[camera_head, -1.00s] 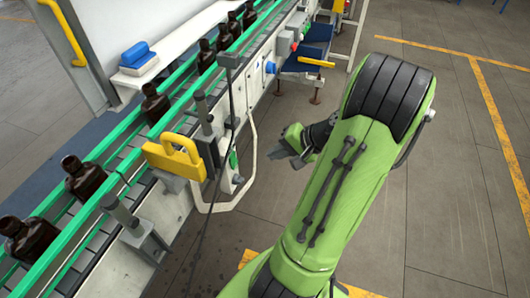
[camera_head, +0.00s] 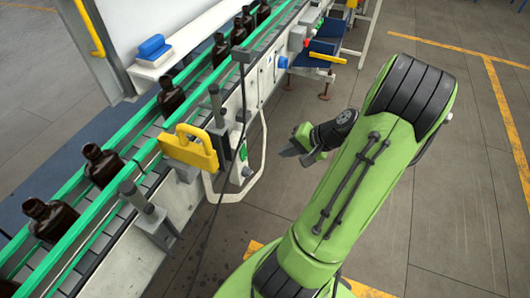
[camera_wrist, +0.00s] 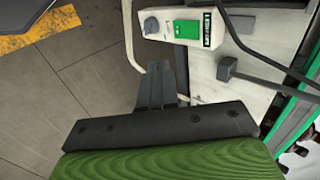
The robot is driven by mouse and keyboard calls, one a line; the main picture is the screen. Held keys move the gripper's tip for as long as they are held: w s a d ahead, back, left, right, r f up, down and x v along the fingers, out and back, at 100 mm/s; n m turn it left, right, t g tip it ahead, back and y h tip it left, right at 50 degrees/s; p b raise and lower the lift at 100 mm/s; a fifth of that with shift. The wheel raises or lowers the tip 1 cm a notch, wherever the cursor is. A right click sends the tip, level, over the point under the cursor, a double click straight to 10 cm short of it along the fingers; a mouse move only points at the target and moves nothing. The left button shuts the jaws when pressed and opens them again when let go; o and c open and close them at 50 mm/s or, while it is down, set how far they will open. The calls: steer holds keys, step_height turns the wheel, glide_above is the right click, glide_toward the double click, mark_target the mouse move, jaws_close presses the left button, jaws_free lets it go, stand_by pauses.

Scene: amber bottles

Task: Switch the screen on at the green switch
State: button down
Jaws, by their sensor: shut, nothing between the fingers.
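A white box with a green panel (camera_wrist: 187,29) is on the conveyor's side at the top of the wrist view. In the head view the green part (camera_head: 243,152) shows small, above a round knob (camera_head: 246,171). My gripper (camera_head: 284,150) is to the right of it, apart from the conveyor. In the wrist view my gripper's fingers (camera_wrist: 157,82) are together and empty, below the box. No clearly lit screen shows.
A pale bent guard rail (camera_head: 263,145) runs between my gripper and the conveyor side. A yellow bracket (camera_head: 190,148) and hanging cable are close by. Amber bottles (camera_head: 102,165) stand on the green-railed conveyor (camera_head: 120,190). The floor (camera_head: 470,220) to the right is open.

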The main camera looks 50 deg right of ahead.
mark_target(244, 153)
steer(key=w+r+b+x, duration=0.1)
steer(key=w+b+x, duration=0.1)
steer(key=x, duration=1)
steer(key=shift+a+r+b, duration=0.25)
steer(key=shift+a+b, duration=0.05)
steer(key=shift+b, duration=0.5)
steer(key=shift+w, duration=0.2)
